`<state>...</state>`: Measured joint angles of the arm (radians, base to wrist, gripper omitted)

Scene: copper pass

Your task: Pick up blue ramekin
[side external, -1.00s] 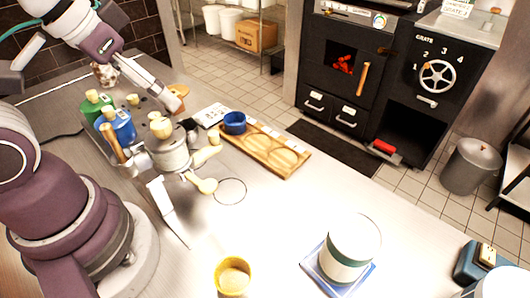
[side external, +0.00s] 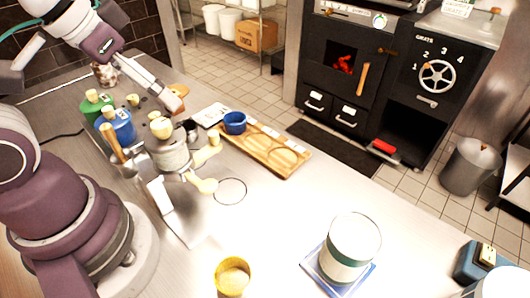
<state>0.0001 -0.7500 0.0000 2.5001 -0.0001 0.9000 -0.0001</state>
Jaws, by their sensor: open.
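The blue ramekin (side external: 235,123) stands upright at the left end of a wooden tray (side external: 275,158) with round recesses. My gripper (side external: 211,163) is low over the counter, left of the tray. Its two pale fingertips are spread apart and point right. The ramekin is a little above and right of the upper fingertip in the picture, and no finger is around it. The gap between the fingers shows nothing held.
Blue (side external: 121,127) and green (side external: 92,106) bottles stand left of my gripper. A yellow cup (side external: 232,277) and a large white-and-green container (side external: 350,245) on a blue mat stand toward the front. A white card (side external: 211,114) lies beside the ramekin.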

